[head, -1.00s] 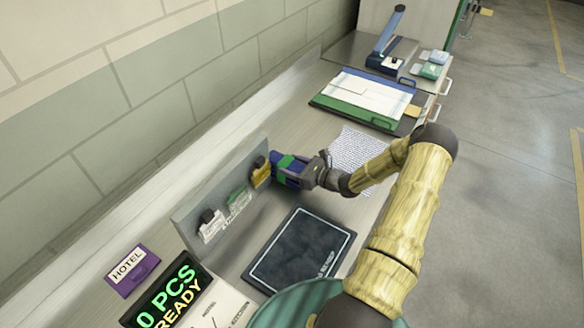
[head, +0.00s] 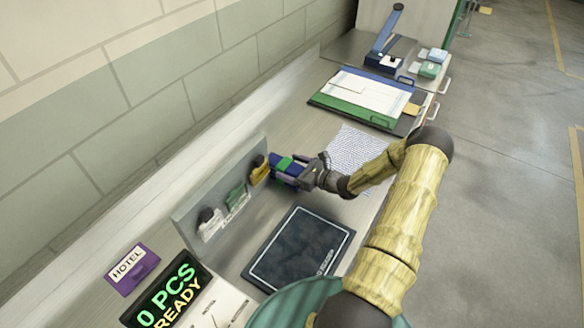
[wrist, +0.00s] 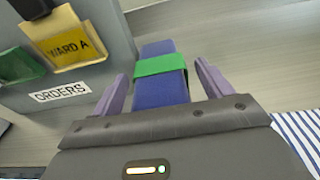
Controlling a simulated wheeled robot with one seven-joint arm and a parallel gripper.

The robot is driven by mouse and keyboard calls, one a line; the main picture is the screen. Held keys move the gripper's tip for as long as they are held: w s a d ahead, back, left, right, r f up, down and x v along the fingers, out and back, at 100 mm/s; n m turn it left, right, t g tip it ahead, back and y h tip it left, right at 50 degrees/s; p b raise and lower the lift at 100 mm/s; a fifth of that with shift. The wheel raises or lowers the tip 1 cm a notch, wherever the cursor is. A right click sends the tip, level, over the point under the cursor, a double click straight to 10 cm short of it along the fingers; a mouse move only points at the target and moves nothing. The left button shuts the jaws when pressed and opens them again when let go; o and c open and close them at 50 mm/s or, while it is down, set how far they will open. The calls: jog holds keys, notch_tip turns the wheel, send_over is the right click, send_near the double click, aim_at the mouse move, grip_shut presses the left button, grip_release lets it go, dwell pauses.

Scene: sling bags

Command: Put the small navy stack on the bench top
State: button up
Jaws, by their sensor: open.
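The small navy stack (head: 279,167), a navy block with a green band around it, is by the right end of the grey order panel. In the wrist view the navy stack (wrist: 160,85) lies between the two purple fingers, with a gap showing on each side. My gripper (head: 285,171) is open around it; in the wrist view the gripper (wrist: 160,82) shows the fingers spread. The near end of the stack is hidden by the gripper body. The bench top (head: 312,119) is grey and surrounds the stack.
The upright grey panel (head: 183,221) carries a yellow pouch (head: 259,174) and a green pouch (head: 236,196) close left of the stack. A dark mat (head: 300,250) lies in front. A striped cloth (head: 356,150) lies right of the gripper. A green-edged board (head: 350,108) is farther back.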

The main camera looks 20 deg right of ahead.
jog(key=shift+s+d, duration=0.15)
jog(key=shift+s, duration=0.05)
jog(key=b+v, duration=0.3)
jog(key=v, duration=0.8)
jog(key=shift+s+d+r, duration=0.1)
jog(key=shift+s, duration=0.05)
jog(key=s+a+n+g, duration=0.1)
jog(key=a+n+g, duration=0.1)
jog(key=a, duration=0.1)
jog(key=a+r+n+g+y, duration=0.1)
jog(key=a+n+g, duration=0.1)
jog(key=a, duration=0.1)
jog(key=s+a+n+g+y, duration=0.1)
jog(key=a+n+g, duration=0.1)
jog(key=a+n, duration=0.1)
jog(key=shift+s+a+r+g, duration=0.3)
jog(key=shift+a+r+g, duration=0.1)
jog(key=shift+a, duration=0.05)
jog(key=s+a+r+n+g+h, duration=0.2)
jog(key=s+a+r+n+h, duration=0.3)
jog(key=n, duration=0.6)
jog(key=s+a+r+n+g+h, duration=0.2)
jog(key=s+a+r+n+h, duration=0.3)
jog(key=n, duration=0.6)
notch_tip(320, 180, up, 3)
jog(key=shift+s+a+f+h, duration=0.1)
jog(key=shift+s+a+h, duration=0.25)
jog(key=shift+s, duration=0.75)
